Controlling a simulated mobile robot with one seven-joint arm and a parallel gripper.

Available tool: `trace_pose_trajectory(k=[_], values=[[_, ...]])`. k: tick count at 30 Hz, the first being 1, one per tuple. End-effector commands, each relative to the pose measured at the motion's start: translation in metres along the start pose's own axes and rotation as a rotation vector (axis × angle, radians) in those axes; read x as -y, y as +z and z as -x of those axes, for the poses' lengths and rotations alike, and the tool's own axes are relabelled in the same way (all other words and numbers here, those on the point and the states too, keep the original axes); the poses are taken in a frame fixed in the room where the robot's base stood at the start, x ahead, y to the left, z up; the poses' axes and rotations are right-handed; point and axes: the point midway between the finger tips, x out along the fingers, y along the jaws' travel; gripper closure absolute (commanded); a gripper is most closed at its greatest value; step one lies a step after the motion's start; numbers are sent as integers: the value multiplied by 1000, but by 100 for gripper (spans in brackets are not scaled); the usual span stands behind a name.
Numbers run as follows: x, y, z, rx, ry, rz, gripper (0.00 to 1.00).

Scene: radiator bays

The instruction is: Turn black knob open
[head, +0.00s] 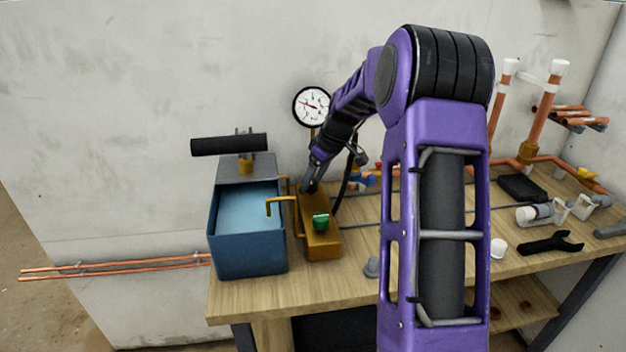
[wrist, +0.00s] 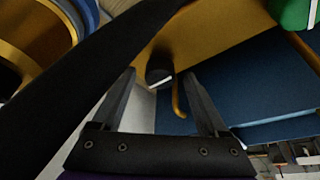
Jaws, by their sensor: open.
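The black knob (wrist: 159,76) sits on a brass-yellow block (head: 321,244) and carries a white mark on its face. In the wrist view it lies between the two fingertips of my gripper (wrist: 160,80), with a gap on both sides. The fingers are open and hold nothing. In the head view my gripper (head: 313,178) points down at the rear part of the block, and the knob cannot be told apart from the dark fingertips there. A green knob (head: 321,222) is on the front part of the block; it also shows at the wrist view's top right (wrist: 294,12).
A blue open-topped tank (head: 247,250) with a bent brass pipe (head: 284,200) stands close left of the block. A round gauge (head: 312,106) is behind. A black wrench (head: 551,244) and copper pipes (head: 540,110) are at the right of the wooden bench (head: 345,293).

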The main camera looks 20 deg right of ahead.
Motion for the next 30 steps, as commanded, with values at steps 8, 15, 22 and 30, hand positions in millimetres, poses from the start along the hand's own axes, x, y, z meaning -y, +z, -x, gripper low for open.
trace_pose_trajectory(k=[8,15,22,30], values=[[-1,-1,50,-3,5,0,23],[-1,-1,110,-2,4,0,23],[0,0,154,-1,2,0,23],[0,0,172,0,1,0,23]])
